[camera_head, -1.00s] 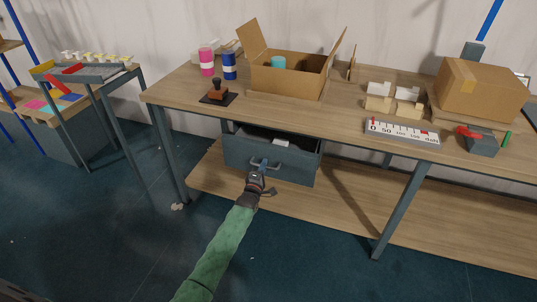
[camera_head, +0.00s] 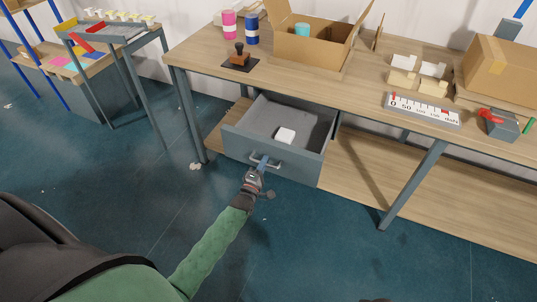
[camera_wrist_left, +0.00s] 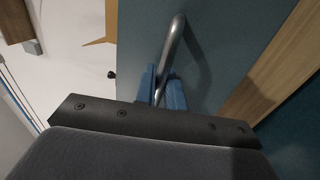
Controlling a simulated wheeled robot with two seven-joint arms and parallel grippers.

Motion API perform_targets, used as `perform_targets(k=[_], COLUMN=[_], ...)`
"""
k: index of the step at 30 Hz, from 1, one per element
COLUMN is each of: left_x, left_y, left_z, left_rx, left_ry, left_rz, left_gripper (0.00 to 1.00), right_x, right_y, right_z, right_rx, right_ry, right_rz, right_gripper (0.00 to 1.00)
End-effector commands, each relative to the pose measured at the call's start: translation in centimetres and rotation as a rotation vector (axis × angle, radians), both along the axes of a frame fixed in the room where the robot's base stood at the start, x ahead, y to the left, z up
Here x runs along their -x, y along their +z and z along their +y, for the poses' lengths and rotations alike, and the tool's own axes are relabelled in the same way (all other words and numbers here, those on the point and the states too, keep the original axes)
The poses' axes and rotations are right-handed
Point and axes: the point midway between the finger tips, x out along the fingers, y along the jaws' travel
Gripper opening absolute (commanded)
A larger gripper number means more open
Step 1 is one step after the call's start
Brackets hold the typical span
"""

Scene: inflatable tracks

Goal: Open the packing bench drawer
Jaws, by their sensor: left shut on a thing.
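The grey-blue drawer (camera_head: 290,168) under the packing bench (camera_head: 340,86) is pulled well out, and its inside shows. A small white item (camera_head: 286,135) lies in it. My left gripper (camera_head: 261,166) is at the drawer's front, shut on the metal bar handle (camera_head: 275,167). In the left wrist view its blue fingers (camera_wrist_left: 161,88) close around the handle (camera_wrist_left: 175,42), with the drawer front (camera_wrist_left: 215,50) behind. My right gripper is not in view.
On the bench top stand an open cardboard box (camera_head: 308,45), a stamp on a pad (camera_head: 240,58), a ruler-like scale (camera_head: 422,108) and a closed carton (camera_head: 498,68). A side table (camera_head: 110,40) stands at left.

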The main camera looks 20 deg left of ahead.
Motion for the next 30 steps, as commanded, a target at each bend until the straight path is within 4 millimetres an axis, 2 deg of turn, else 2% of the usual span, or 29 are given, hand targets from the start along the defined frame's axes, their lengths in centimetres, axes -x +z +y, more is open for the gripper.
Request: perform_targets(k=[6, 18, 19, 21, 30], left_x=[1.5, 1.7, 1.7, 1.7, 1.7], left_y=[-0.1, -0.1, -0.1, -0.1, -0.1], left_z=[0.1, 0.1, 0.1, 0.1, 0.1], left_rx=[0.001, 0.001, 0.001, 0.0, 0.0], left_ry=[0.0, 0.0, 0.0, 0.0, 0.0], left_rz=[0.002, 0.001, 0.001, 0.001, 0.0], left_gripper=[0.0, 0.0, 0.13, 0.26, 0.28], right_x=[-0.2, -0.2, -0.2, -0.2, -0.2], right_y=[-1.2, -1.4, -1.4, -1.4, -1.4], right_z=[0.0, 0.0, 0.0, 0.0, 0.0], right_rx=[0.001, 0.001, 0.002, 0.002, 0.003], right_ry=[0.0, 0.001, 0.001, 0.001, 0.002], right_rz=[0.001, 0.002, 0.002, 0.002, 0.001], right_gripper=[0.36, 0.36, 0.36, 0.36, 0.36])
